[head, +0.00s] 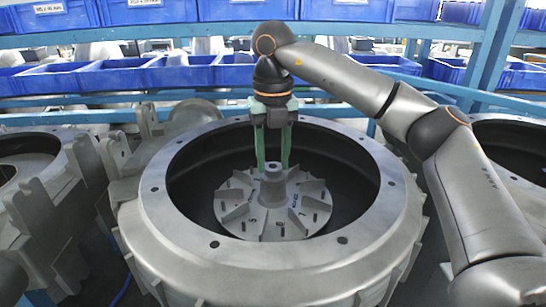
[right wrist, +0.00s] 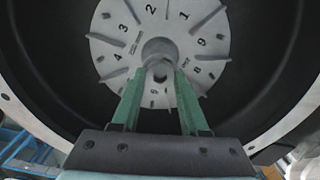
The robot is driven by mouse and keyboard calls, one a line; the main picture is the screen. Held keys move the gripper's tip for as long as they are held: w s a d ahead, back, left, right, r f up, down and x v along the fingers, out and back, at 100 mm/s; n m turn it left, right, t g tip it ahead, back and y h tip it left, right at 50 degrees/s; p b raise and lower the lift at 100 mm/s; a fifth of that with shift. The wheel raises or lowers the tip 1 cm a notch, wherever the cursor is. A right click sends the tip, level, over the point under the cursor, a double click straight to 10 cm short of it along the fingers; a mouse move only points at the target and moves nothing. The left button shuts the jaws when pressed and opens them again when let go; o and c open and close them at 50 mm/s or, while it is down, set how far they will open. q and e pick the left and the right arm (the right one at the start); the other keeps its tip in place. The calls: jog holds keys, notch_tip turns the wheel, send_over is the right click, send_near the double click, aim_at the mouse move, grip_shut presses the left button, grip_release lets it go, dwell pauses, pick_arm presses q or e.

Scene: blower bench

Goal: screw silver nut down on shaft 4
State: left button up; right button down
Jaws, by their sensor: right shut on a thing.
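My right gripper (head: 273,168) points down into the round housing, its green fingers close above the impeller's centre. In the right wrist view the fingers (right wrist: 160,78) are shut on a small grey nut (right wrist: 160,69), which shows between their tips. The nut is in front of the round central hub (right wrist: 160,48); whether it touches anything below is unclear. The hub also shows in the head view (head: 273,185). The finned grey impeller (head: 240,212) bears printed numbers; the 4 (right wrist: 117,57) is left of the hub in the wrist view. My left gripper is out of view.
The grey housing's bolted rim (head: 150,200) surrounds the impeller and the fingers, with a dark wall inside. Other housings stand to the left (head: 30,165) and right (head: 520,150). Blue bins (head: 110,75) line the shelves behind.

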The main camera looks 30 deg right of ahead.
jog(key=m, duration=2.1)
jog(key=shift+m, duration=0.4)
jog(key=c, duration=0.7)
grip_release()
